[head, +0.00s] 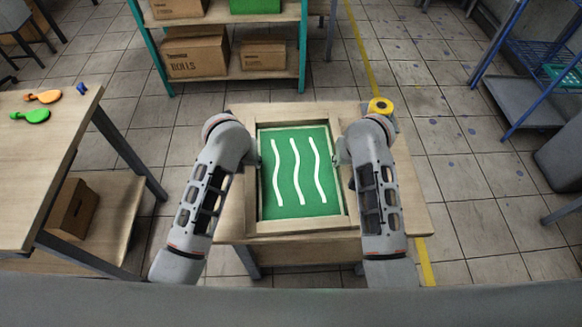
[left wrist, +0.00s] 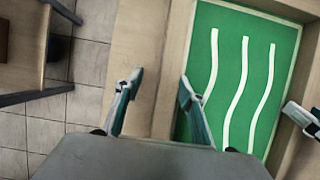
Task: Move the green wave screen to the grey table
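The green wave screen (head: 294,173) is a green panel with three white wavy lines in a pale wooden frame. It lies flat on a wooden-topped table in the head view, and part of it shows in the left wrist view (left wrist: 243,70). My left gripper (left wrist: 158,88) is open at the frame's left rail, its fingers apart on either side of it. In the head view my left gripper (head: 255,160) is partly hidden by its arm. My right gripper (head: 341,157) is at the frame's right rail. Its fingers are mostly hidden, and its grip is unclear.
A yellow tape roll (head: 380,105) sits at the table's back right corner. A wooden workbench (head: 40,160) on the left holds an orange paddle (head: 43,96) and a green paddle (head: 31,116). A shelf with cardboard boxes (head: 196,55) stands behind. Tiled floor (head: 455,190) is open to the right.

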